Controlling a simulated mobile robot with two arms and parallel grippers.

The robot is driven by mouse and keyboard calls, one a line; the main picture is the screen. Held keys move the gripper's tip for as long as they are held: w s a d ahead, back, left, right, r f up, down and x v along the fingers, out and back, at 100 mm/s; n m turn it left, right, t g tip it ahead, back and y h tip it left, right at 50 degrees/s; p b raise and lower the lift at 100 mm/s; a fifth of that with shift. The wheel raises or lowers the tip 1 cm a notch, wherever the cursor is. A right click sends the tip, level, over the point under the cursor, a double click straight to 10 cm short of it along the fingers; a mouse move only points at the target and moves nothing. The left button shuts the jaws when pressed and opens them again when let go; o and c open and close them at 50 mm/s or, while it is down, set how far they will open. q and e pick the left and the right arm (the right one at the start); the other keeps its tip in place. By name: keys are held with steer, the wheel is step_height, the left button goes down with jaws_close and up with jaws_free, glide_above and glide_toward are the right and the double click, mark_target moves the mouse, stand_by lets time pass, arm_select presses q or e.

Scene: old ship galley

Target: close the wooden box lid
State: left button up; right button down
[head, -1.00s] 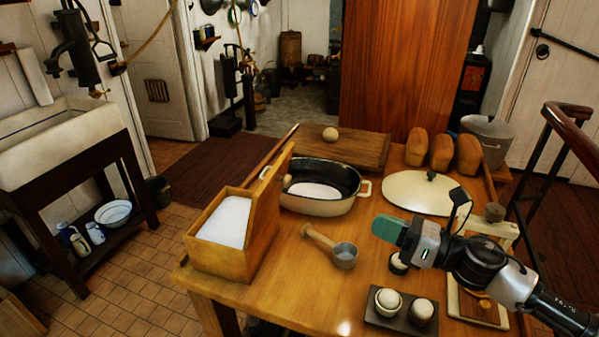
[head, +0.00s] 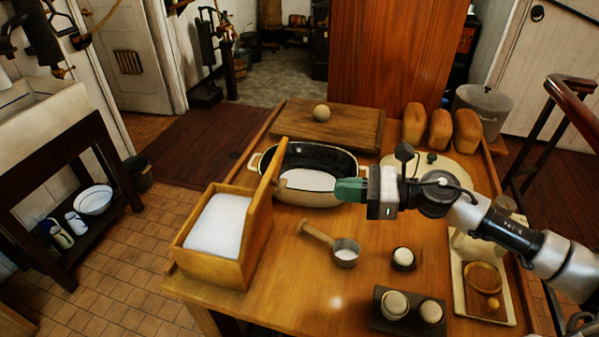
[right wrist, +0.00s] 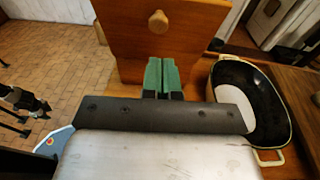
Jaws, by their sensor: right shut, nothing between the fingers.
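The wooden box (head: 212,264) stands at the left front of the table with white contents inside. Its lid (head: 262,212) stands upright, open, along the box's right side. A round knob on the lid's outer face points towards the right gripper; the lid also shows in the right wrist view (right wrist: 190,48). My right gripper (head: 350,190) is shut and empty, its green fingertips pointing left at the lid. In the head view it is apart from the lid. In the right wrist view the fingers are just below the knob. Part of my left arm seems to show small at that view's left edge.
An oval pan (head: 330,160) stands behind the lid, close to it. A ladle (head: 345,252) lies in front of the pan. A board with a ball (head: 321,113), loaves (head: 440,130) and small cups surround the working area. The table between box and ladle is clear.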

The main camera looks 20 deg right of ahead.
arm_select(q)
step_height(320, 180, up, 6)
steer(key=w+p, duration=0.2)
steer(key=p, duration=0.3)
steer(key=shift+w, duration=0.15)
arm_select(e)
steer(key=r+x, duration=0.1)
steer(key=x, duration=0.7)
steer(key=shift+w+a, duration=0.2)
steer(key=shift+a, duration=0.2)
steer(key=shift+w+r, duration=0.1)
steer(key=shift+w, duration=0.1)
